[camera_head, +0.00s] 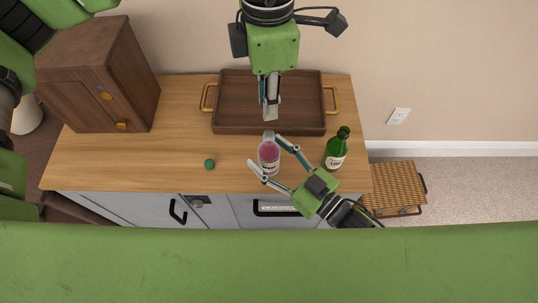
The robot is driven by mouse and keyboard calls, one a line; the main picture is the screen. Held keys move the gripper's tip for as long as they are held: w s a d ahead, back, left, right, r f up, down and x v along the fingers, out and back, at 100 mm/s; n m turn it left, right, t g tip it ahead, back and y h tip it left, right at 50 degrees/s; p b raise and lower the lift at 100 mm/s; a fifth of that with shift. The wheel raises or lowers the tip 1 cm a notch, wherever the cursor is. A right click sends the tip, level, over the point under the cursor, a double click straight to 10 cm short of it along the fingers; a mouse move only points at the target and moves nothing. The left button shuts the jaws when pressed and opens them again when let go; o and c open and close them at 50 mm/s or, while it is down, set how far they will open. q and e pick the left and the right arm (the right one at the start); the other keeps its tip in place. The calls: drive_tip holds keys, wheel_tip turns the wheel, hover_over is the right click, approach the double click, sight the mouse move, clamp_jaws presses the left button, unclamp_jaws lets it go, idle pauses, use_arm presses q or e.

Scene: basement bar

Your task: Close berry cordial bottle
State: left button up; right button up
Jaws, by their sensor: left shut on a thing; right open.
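The berry cordial bottle (269,153), clear with pink contents and a pale label, stands upright on the wooden counter, in front of the tray. My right gripper (266,151) is open, with one finger on each side of the bottle; I cannot tell whether they touch it. My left gripper (271,112) points down above and behind the bottle's neck. A small round green thing (209,164), perhaps a cap, lies on the counter left of the bottle.
A brown tray (228,105) with gold handles lies behind the bottle. A green bottle (335,153) stands to the right, close to my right gripper. A wooden cabinet (105,85) stands at the left. The counter (150,170) is clear at the front left.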

drive_tip(key=shift+w+a, duration=0.15)
drive_tip(key=shift+w, duration=0.05)
clamp_jaws()
use_arm(q)
hover_over(268, 134)
drive_tip(key=shift+f, duration=2.5)
drive_tip(key=shift+f, duration=0.1)
drive_tip(key=shift+f, duration=0.8)
drive_tip(key=shift+f, duration=0.65)
